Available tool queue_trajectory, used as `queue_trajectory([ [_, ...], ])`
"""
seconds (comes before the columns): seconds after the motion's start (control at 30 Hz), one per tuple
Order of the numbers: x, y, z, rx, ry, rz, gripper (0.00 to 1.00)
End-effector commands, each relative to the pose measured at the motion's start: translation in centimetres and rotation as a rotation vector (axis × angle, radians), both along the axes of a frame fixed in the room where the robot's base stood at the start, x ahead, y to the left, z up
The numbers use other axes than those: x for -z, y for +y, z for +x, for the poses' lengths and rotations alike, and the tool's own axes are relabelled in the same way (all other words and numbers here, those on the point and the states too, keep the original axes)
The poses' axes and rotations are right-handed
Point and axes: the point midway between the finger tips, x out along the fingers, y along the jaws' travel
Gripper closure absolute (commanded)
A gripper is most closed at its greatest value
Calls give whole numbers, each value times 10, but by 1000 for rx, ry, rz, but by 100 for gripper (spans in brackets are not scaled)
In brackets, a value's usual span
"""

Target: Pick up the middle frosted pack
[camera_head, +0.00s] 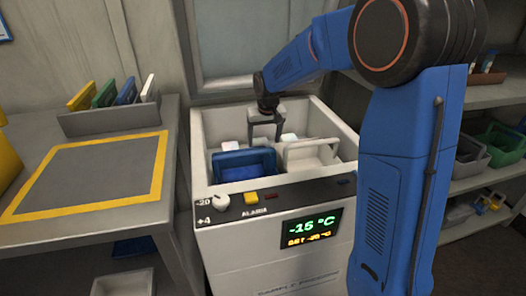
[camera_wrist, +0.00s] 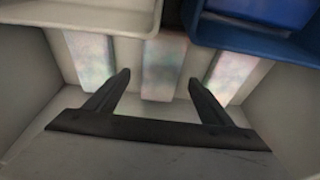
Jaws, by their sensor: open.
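Three pale frosted packs lie in a row inside the white chest freezer (camera_head: 205,125). In the wrist view the middle frosted pack (camera_wrist: 163,65) shows between one pack (camera_wrist: 90,58) on the left and another (camera_wrist: 230,75) on the right. My gripper (camera_wrist: 159,82) is open and empty, its fingers to either side of the middle pack in the picture; I cannot tell its height above it. In the head view my gripper (camera_head: 264,142) hangs inside the freezer opening. The middle pack is hard to make out there; pale pieces show on either side.
A blue basket (camera_head: 244,157) and a white basket (camera_head: 313,151) sit at the freezer's front, close to the packs. The freezer walls enclose my gripper. A table (camera_head: 85,180) with a yellow-bordered mat stands left, and shelves (camera_head: 490,180) stand right.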

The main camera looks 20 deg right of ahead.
Motion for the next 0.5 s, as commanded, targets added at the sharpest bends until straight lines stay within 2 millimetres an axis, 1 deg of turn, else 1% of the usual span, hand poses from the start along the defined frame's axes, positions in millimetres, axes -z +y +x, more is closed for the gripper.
queue_trajectory([
  [0.03, 9, 1, 0, 0, 2, 0, 25],
  [0.1, 18, 1, 2, 0, 3, 0, 25],
  [0.2, 27, 1, 5, 0, 1, 0, 25],
  [0.33, 33, 1, 6, 0, 1, 0, 25],
  [0.5, 33, 1, 7, 0, 0, 0, 25],
])
